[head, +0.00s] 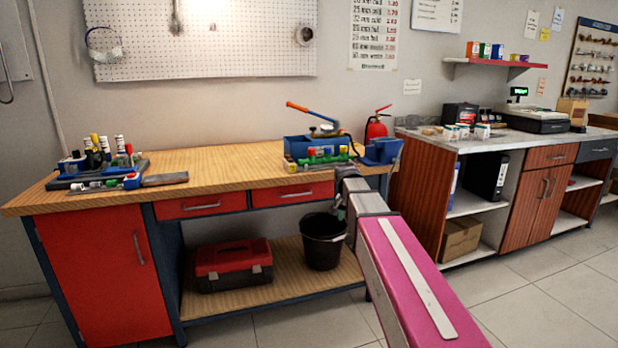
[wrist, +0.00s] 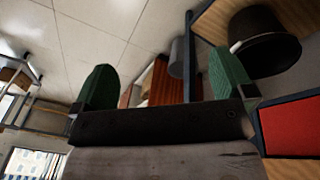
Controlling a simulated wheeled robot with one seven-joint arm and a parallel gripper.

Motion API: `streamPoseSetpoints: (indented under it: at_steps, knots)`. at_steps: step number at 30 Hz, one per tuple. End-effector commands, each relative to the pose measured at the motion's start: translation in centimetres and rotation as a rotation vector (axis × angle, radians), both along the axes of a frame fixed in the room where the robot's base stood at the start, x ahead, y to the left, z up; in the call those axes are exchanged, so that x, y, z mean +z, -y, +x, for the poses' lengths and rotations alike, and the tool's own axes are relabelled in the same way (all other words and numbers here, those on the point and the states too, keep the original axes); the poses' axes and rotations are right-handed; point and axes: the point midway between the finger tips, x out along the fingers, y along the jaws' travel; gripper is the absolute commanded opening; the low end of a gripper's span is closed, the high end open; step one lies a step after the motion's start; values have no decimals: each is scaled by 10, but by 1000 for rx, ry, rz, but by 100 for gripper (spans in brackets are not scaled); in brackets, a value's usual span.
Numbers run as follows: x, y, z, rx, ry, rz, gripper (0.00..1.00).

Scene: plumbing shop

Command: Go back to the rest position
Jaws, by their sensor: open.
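My arm (head: 405,270) reaches from the lower right of the head view toward the right end of the workbench (head: 215,165). Its far end is in front of the bench's front edge, and my gripper is mostly hidden there behind the arm. In the wrist view my gripper (wrist: 165,82) shows two green fingers set wide apart. Nothing is between them; the floor and a red-brown cabinet show beyond the gap. The picture there is turned, with a black bucket (wrist: 265,40) and a red panel (wrist: 292,122) at the right.
On the bench are a rack of bottles (head: 97,160) at the left and a blue tool box (head: 312,147) at the right. A red toolbox (head: 233,265) and the bucket (head: 323,240) are on the lower shelf. A counter (head: 480,142) stands at the right; floor is free at the lower right.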

Motion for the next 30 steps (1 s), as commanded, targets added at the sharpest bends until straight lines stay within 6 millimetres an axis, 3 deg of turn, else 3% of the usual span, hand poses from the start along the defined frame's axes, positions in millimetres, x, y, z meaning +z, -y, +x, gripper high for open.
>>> streamPoseSetpoints:
  at_steps: [1, 6, 15, 21, 25, 30]
  knots:
    - [-21, 4, -19, 35, -15, 10, 100]
    - [-80, 13, -63, 168, -52, 49, 100]
    - [-165, 24, -148, 388, -95, 121, 100]
    - [-200, 27, -195, 498, -105, 159, 100]
    - [-211, 28, -210, 536, -107, 172, 100]
    - [-215, 28, -213, 551, -106, 176, 100]
